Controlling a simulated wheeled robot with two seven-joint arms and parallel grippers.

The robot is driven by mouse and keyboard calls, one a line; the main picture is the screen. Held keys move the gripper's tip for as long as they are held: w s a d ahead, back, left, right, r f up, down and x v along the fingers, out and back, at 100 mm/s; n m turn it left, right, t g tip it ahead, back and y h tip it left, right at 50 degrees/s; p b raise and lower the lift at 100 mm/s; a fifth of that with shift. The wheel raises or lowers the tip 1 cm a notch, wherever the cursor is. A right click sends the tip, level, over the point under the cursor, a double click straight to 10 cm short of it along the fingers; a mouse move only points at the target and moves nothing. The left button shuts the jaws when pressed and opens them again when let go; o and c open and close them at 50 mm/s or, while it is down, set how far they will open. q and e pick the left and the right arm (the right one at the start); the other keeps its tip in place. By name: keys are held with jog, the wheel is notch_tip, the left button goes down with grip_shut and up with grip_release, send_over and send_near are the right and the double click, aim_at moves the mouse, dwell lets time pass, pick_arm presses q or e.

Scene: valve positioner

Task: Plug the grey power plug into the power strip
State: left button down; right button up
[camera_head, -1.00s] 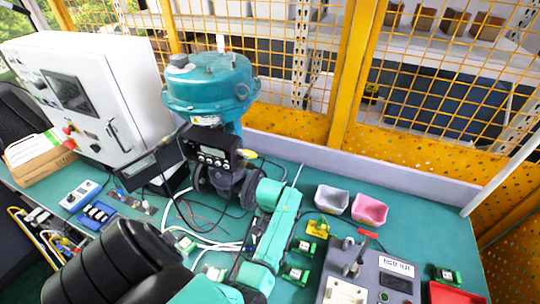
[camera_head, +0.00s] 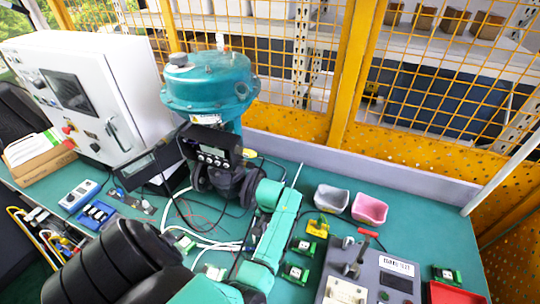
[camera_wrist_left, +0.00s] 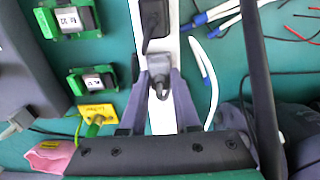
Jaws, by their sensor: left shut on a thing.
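In the left wrist view, my left gripper (camera_wrist_left: 160,90) is shut on the grey power plug (camera_wrist_left: 159,93), one finger on each side of it. The plug lies over the white power strip (camera_wrist_left: 166,52), which runs up the picture. I cannot tell whether its pins are in a socket. A black plug (camera_wrist_left: 154,20) sits on the strip farther up. In the head view, my left arm hides the gripper and the plug, and the strip cannot be made out clearly. My right gripper is in neither view.
Green terminal blocks (camera_wrist_left: 70,18) and a yellow block (camera_wrist_left: 98,112) lie left of the strip in the wrist view. White cables (camera_wrist_left: 212,95) lie on its right. In the head view, the teal valve actuator (camera_head: 210,85) stands behind my arm, and a grey console (camera_head: 372,278) stands right.

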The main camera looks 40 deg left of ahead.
pick_arm(q)
jog(key=shift+s+f, duration=0.1)
jog(key=shift+f, duration=0.05)
dwell(0.7)
jog(key=shift+c, duration=1.2)
grip_release()
jog(key=shift+r, duration=3.55)
